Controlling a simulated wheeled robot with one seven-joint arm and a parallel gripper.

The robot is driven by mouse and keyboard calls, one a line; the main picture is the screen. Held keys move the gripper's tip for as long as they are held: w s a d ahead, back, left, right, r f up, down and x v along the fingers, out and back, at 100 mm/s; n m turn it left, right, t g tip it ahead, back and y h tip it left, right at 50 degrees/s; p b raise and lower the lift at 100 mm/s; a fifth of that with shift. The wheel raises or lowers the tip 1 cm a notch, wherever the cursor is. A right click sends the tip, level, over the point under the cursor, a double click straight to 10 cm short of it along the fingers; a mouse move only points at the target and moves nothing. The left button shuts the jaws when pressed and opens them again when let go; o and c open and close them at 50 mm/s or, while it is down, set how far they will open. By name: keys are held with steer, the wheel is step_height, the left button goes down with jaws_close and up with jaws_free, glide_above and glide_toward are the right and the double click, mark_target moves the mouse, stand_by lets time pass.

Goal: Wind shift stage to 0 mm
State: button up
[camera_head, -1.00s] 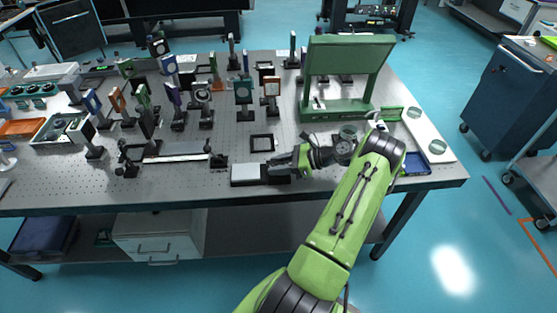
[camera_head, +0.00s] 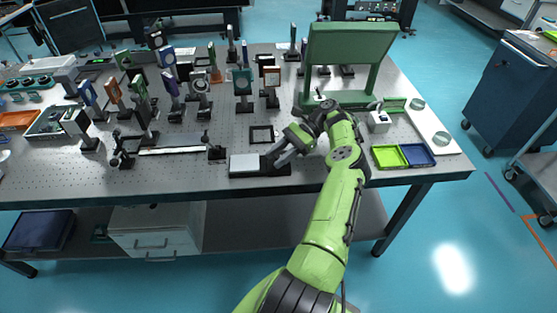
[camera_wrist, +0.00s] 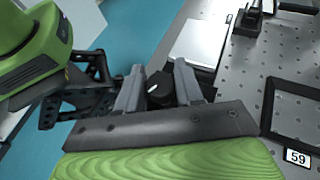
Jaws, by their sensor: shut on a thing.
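The shift stage (camera_head: 244,163) is a low dark block with a pale top plate near the front edge of the table. Its pale plate also shows at the top of the wrist view (camera_wrist: 198,42). A round black knob (camera_wrist: 159,92) with a white mark sits between my fingers in the wrist view. My gripper (camera_head: 270,162) is at the stage's right end, and its fingers (camera_wrist: 158,80) are shut on the knob. The knob is hidden by my gripper in the head view. No readable scale shows.
A black square frame (camera_head: 262,134) lies just behind the stage; a "59" label (camera_wrist: 298,157) is near it in the wrist view. A rail (camera_head: 170,151) lies to the left. Green and blue trays (camera_head: 390,157) lie right. Several mounted optics stand behind.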

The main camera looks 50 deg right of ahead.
stand_by(0.5)
steer(key=o, duration=1)
steer(key=shift+c, duration=0.2)
